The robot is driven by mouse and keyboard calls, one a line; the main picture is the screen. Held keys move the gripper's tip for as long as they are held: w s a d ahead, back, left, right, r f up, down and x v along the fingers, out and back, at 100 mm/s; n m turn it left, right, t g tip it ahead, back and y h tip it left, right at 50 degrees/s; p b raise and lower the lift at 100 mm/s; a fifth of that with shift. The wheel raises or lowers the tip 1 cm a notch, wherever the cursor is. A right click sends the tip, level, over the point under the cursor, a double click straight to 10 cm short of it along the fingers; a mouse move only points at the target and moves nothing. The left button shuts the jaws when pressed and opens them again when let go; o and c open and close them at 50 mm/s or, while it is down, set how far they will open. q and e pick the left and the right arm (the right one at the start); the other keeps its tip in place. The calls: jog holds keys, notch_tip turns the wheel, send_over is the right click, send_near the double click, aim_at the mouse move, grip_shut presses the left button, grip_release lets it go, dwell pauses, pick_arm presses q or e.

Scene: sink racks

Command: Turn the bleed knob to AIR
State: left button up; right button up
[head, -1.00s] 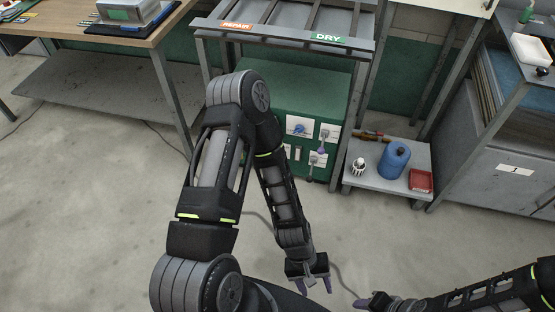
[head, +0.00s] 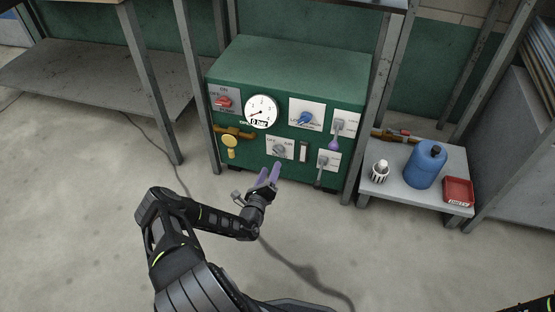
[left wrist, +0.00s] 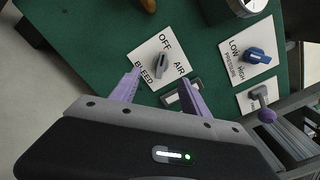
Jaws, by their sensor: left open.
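The grey bleed knob (head: 279,149) sits on a white plate low on the front of the green cabinet (head: 290,66). In the left wrist view, the knob (left wrist: 160,67) is on its plate with OFF, AIR and BLEED lettering. Its long grip runs roughly up and down that picture, towards the OFF side; its exact pointing end is hard to tell. My left gripper (head: 269,173) is open and empty just in front of and below the plate. In the wrist view its purple fingers (left wrist: 160,78) lie on either side of the knob, apparently still short of it. My right gripper is out of view.
A blue knob (head: 305,118), red switch (head: 223,102), gauge (head: 261,111), yellow valve (head: 231,142) and purple-tipped lever (head: 335,140) surround the plate. A low shelf with a blue jug (head: 426,165) and red tray (head: 458,191) stands right.

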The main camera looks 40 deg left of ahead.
aim_at(277, 153)
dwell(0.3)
pick_arm(q)
jog(key=b+x, duration=0.3)
jog(key=x, duration=0.5)
jog(key=shift+s, duration=0.1)
jog(key=shift+c, duration=0.4)
jog(key=shift+d, duration=0.1)
grip_shut()
